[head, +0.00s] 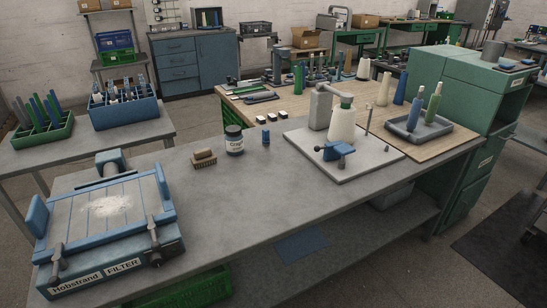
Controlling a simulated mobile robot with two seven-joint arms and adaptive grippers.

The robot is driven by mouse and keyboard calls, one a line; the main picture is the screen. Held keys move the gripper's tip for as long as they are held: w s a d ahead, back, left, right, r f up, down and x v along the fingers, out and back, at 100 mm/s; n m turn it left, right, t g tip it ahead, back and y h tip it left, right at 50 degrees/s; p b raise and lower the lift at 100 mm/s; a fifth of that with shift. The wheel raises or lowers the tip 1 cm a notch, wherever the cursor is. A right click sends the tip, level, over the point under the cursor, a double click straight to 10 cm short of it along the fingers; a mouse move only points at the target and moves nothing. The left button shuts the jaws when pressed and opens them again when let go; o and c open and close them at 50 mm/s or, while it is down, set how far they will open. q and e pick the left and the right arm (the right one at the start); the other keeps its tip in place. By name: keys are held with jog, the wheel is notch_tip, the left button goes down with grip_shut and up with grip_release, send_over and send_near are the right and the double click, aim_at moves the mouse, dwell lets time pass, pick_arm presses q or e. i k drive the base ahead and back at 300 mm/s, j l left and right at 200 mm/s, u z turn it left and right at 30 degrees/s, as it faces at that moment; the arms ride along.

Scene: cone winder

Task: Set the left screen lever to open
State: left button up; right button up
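A blue filter unit (108,215) labelled "Hobstrand FILTER" sits at the left end of the grey bench. White powder lies on its pale slatted top. A dark lever (56,266) stands at its front left corner, and a similar dark lever (154,236) stands at its front right. Both look roughly upright; I cannot tell from this view whether either is set to open or closed. Blue upright plates (37,216) flank the sides. Neither of my grippers is in view.
On the grey bench (240,215), a brush (204,159), a dark jar (234,140) and a small blue bottle (266,137) stand behind clear space. A winder with a white cone (342,124) stands at the right. A side table (90,142) with bobbin crates is behind the filter.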

aim_at(60, 263)
jog(key=u, duration=1.65)
